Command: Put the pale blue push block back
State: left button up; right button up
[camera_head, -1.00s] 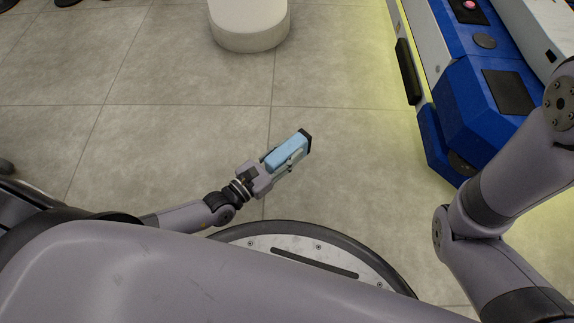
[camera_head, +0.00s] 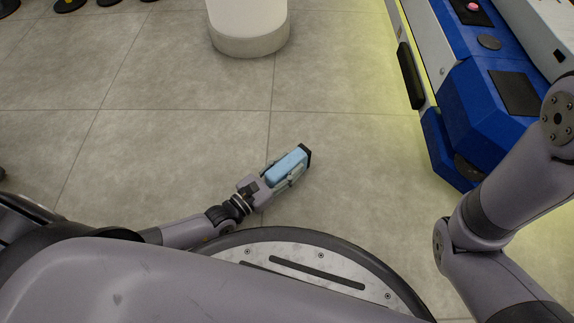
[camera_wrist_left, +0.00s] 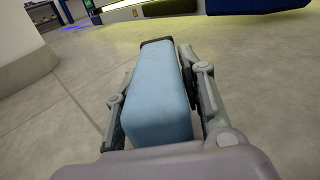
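The pale blue push block (camera_head: 286,166) is a long box with a dark end cap, seen in the head view ahead of my base. My left gripper (camera_head: 292,172) is shut on it, with the dark end pointing away up and to the right. In the left wrist view the block (camera_wrist_left: 157,95) lies between the two fingers of the left gripper (camera_wrist_left: 160,90), one along each side. It is held above the floor. Of my right arm only links show at the right of the head view; its gripper is out of view.
A blue and white machine (camera_head: 480,110) with a red button stands at the right, with yellow-green light on the floor beside it. A white rounded column (camera_head: 248,30) stands at the top middle. The tiled floor (camera_head: 170,130) between is clear.

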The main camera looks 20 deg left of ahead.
pick_arm(q)
jog(key=o, duration=0.3)
